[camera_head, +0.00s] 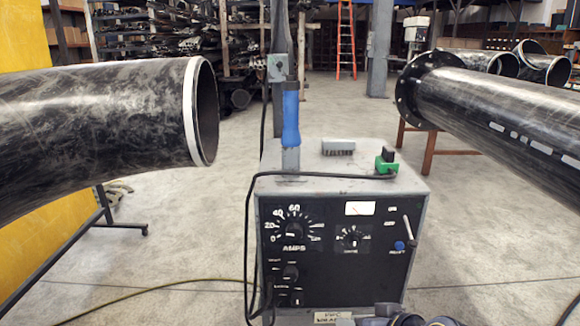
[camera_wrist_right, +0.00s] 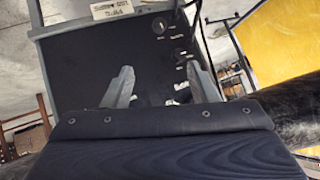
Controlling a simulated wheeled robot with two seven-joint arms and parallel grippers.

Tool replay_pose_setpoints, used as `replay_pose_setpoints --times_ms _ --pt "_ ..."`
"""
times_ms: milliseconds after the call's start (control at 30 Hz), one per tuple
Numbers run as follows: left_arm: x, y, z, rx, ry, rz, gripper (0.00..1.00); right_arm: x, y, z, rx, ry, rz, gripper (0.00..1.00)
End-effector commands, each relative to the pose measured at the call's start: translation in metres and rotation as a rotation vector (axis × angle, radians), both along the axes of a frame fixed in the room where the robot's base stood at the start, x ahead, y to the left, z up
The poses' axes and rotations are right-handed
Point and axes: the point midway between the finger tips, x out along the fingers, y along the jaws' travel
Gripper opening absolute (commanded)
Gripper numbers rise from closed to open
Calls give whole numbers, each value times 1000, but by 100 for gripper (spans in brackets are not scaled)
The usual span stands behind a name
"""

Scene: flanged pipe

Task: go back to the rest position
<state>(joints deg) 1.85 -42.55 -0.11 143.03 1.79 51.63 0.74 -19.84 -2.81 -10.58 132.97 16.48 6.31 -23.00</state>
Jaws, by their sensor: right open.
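My right gripper (camera_wrist_right: 163,88) is open, its two grey fingers apart with nothing between them. In the right wrist view it faces the dark front panel of the welding machine (camera_wrist_right: 85,70); I cannot tell the exact gap. In the head view only a small dark part of my right gripper (camera_head: 405,318) shows at the bottom edge, in front of the lower right of the welding machine (camera_head: 345,190). My left gripper is in neither view.
A large black pipe (camera_head: 100,120) with a white band juts in from the left. A flanged black pipe (camera_head: 500,105) lies at the right. A blue-handled tool (camera_head: 290,120), a brush (camera_head: 338,147) and a green clamp (camera_head: 386,165) are on the machine's top. Open floor lies behind.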

Motion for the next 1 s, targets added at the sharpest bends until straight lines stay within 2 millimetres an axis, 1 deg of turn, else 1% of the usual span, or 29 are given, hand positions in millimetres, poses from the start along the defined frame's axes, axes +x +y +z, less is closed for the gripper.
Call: replay_pose_setpoints --times_ms 33,100,200,400,600,633,867,967,1000 --pt "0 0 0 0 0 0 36 -21 -14 9 38 31 -17 53" --pt "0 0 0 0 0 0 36 -50 -26 14 66 89 -28 53" --pt "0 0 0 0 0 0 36 -85 -38 15 85 161 -53 53" --pt "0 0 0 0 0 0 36 -141 -58 9 79 277 -122 53" --pt "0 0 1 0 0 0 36 -188 -72 0 53 379 -216 53" --pt "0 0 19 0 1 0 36 -185 -71 18 54 381 -206 53" --pt "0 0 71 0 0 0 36 -184 -70 69 55 379 -201 53" --pt "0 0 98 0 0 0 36 -184 -70 97 55 379 -201 53" --pt "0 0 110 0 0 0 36 -184 -70 109 56 378 -201 53"
